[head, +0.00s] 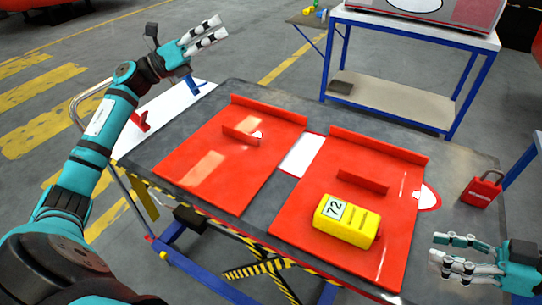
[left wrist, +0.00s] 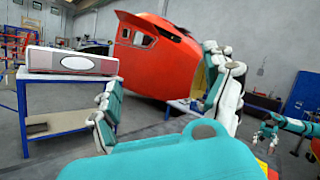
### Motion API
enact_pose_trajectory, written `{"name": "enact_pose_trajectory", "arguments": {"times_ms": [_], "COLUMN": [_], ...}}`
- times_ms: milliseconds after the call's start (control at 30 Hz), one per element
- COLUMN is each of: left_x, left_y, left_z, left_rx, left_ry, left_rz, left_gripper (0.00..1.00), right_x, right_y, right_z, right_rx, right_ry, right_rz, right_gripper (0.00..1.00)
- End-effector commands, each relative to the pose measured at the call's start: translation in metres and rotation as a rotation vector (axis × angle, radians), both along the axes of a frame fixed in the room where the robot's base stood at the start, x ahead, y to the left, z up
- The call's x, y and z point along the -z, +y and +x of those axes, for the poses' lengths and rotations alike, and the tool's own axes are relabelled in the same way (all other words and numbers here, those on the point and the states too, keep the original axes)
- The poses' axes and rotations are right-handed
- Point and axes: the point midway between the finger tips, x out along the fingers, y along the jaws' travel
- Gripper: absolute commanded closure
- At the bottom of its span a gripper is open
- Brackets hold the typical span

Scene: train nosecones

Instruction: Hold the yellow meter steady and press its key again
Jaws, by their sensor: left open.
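The yellow meter (head: 360,232) lies on the right-hand red panel in the head view, its display reading 72. Dark marks show on its top face, but I cannot make out which is the key. My left gripper (head: 222,28) is raised beyond the table's far left corner, well away from the meter. It is open and empty, and its spread fingers also show in the left wrist view (left wrist: 163,66). My right gripper (head: 435,252) is to the right of the meter, near the table's right side, fingers apart and empty, not touching the meter.
The left red panel (head: 190,185) lies on the grey table (head: 235,88), with a raised strip. A red padlock (head: 481,190) stands at the table's right. A blue-framed bench (head: 395,95) is behind. A large red nosecone (left wrist: 155,65) shows in the left wrist view.

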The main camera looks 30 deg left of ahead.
Motion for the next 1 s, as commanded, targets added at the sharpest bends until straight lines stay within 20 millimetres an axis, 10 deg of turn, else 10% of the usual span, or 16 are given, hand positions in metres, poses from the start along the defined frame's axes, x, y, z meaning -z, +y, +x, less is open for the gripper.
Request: {"name": "enact_pose_trajectory", "arguments": {"times_ms": [200,400,667,1000], "left_x": [0.054,0.115,0.159,0.168], "left_y": [-0.115,-0.184,-0.213,-0.227], "left_z": [-0.031,-0.081,-0.126,-0.13], "left_rx": [0.282,0.559,0.771,0.797], "left_ry": [-0.042,-0.102,-0.157,-0.165], "left_rz": [0.398,0.701,0.89,0.906], "left_gripper": [0.15,0.15,0.15,0.15], "right_x": [0.0,0.0,0.0,0.0], "right_y": [0.0,0.0,0.0,0.0], "right_z": [0.0,0.0,0.0,0.0], "right_rx": [0.0,0.0,0.0,0.0], "right_ry": [0.0,0.0,0.0,0.0], "right_rz": [0.0,0.0,0.0,0.0], "right_gripper": [0.62,0.62,0.62,0.62]}}
